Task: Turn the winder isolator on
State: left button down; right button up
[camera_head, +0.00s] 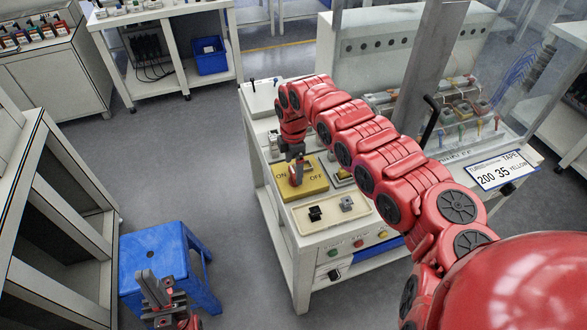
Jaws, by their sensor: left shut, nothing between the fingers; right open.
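The winder isolator (312,186) is a yellow plate on top of the white machine, with ON printed at its left and OFF at its right. A small red handle (295,177) stands near the middle of the plate, partly hidden by my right gripper. My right gripper (297,163) points down over the handle from above and is open; I cannot tell whether its fingers touch the handle. Which label the handle points to is unclear. My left gripper (154,283) is shut and empty, low at the left in front of the blue stool.
A tray (325,227) with a black and a grey switch lies in front of the isolator. Coloured buttons (358,243) line the machine's front. The blue stool (160,250) stands left of the machine. A tape sign (500,170) is at the right. My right arm covers the machine's middle.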

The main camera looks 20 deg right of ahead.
aim_at(294, 172)
notch_tip(294, 172, up, 16)
jog(key=b, duration=0.3)
dwell(0.3)
